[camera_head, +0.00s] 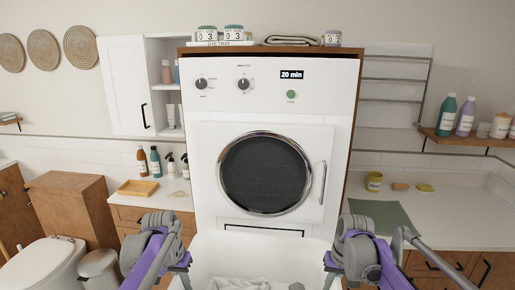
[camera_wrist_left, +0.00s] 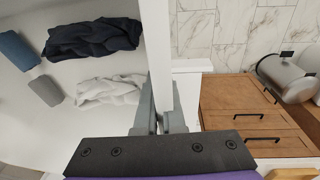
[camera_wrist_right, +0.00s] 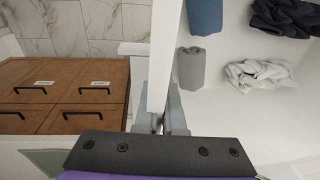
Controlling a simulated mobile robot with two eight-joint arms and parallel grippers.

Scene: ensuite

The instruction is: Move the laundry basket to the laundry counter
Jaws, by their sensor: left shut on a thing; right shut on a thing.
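The white laundry basket (camera_head: 262,255) is at the bottom middle of the head view, in front of the washing machine. A white cloth (camera_head: 237,284) shows inside it. My left gripper (camera_head: 183,262) is shut on the basket's left wall (camera_wrist_left: 156,45). My right gripper (camera_head: 331,262) is shut on its right wall (camera_wrist_right: 165,45). Dark clothing (camera_wrist_left: 92,38), white clothing (camera_wrist_left: 108,91), a blue roll (camera_wrist_right: 205,16) and a grey roll (camera_wrist_right: 190,68) lie in the basket. White counters stand left (camera_head: 150,198) and right (camera_head: 445,220) of the machine; I cannot tell which is the laundry counter. The basket's underside is hidden.
The washing machine (camera_head: 275,110) stands directly ahead. The left counter holds a tray (camera_head: 138,188) and bottles. A toilet (camera_head: 42,265) and bin (camera_head: 99,265) stand at left.

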